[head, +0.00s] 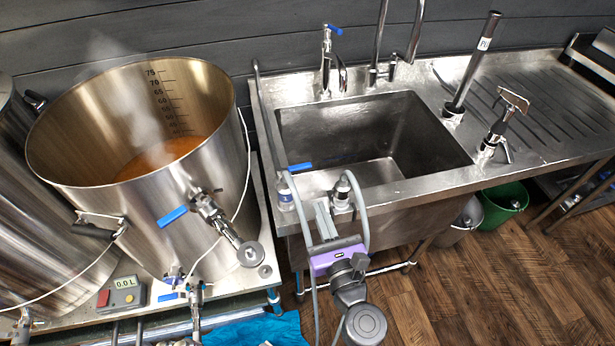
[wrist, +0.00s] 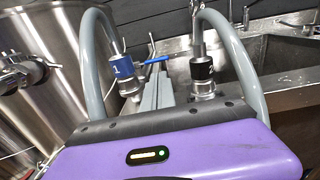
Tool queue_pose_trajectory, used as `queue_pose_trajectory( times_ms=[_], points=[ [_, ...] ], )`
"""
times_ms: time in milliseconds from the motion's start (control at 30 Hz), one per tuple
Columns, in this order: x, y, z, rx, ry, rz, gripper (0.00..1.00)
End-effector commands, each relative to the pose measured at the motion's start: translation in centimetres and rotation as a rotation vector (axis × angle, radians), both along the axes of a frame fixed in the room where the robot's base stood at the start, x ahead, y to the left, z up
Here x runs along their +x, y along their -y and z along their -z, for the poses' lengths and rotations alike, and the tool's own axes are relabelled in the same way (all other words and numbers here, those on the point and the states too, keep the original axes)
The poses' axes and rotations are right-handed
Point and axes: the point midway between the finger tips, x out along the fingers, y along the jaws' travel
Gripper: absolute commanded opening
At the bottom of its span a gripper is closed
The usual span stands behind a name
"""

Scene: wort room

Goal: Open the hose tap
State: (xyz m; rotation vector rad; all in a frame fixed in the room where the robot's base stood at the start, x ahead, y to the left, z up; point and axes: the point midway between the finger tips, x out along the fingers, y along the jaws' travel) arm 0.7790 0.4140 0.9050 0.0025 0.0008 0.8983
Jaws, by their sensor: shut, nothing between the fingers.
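A small tap with a blue lever (head: 300,167) stands at the front left corner of the sink, by a hose end with a blue collar (head: 285,194). The lever points sideways to the right. In the wrist view the lever (wrist: 154,61) shows just beyond my fingertips, between the blue-collared hose end (wrist: 125,70) and a black-collared one (wrist: 202,70). My purple gripper (head: 321,204) is shut and empty, its grey fingers pointing at the sink's front edge. It also shows in the wrist view (wrist: 158,78). I cannot tell whether fingers and lever touch.
Grey hoses (head: 361,205) arch close on both sides of my gripper. A large steaming kettle (head: 130,225) with a blue-handled valve (head: 173,216) stands at left. The steel sink (head: 430,183) has another blue-levered tap (head: 327,60) behind it. Buckets (head: 505,203) stand below right.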

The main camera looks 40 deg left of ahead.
Motion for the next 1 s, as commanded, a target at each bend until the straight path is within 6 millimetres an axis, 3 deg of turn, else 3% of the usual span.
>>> queue_pose_trajectory(
  times_ms=[500, 700, 1000],
  points=[
    [5.4, -6.9, 0.1, 0.001, 0.0, 0.0, 0.0],
    [6.5, -8.2, 0.1, -0.001, 0.002, 0.0, 0.0],
    [6.8, -8.5, 0.0, -0.001, 0.002, 0.0, 0.0]
  ],
)
